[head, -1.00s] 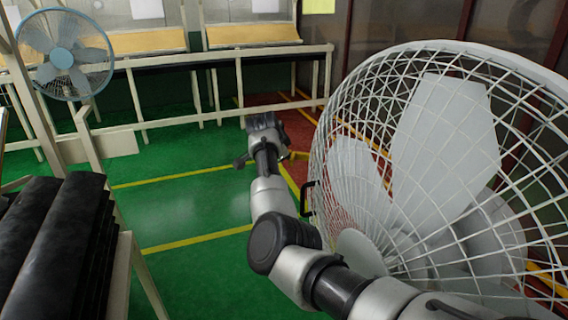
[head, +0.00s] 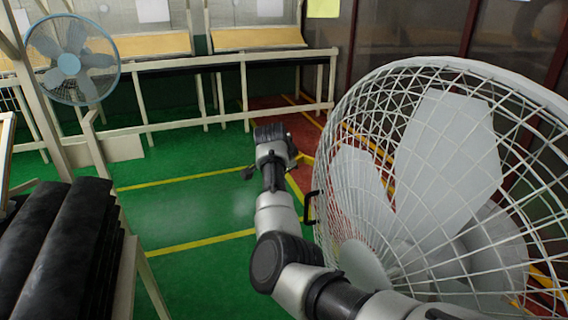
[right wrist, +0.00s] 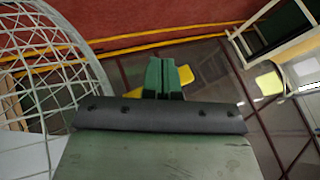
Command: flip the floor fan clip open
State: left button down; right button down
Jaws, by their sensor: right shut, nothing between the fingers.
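The large white floor fan (head: 447,150) fills the right side of the head view, and its wire cage also shows at the left of the right wrist view (right wrist: 52,75). A small black bracket-shaped part, seemingly the clip (head: 311,206), sits on the cage's left rim. My right arm reaches in from the lower right, in front of the lower cage. My right gripper (head: 271,134) is beyond and to the left of the clip, apart from it. Its green fingers (right wrist: 162,78) are together and empty in the right wrist view. The clip is not visible there. My left gripper is out of view.
A blue fan (head: 72,62) stands at the upper left. Black rolls (head: 62,245) lie on a rack at the lower left. A long pale bench (head: 235,58) runs along the back. The green floor between them is clear.

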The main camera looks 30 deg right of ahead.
dwell(0.3)
jog(key=b+v, duration=0.3)
jog(key=v, duration=0.7)
jog(key=shift+a+r, duration=0.2)
jog(key=shift+r, duration=0.1)
jog(key=shift+s, duration=0.1)
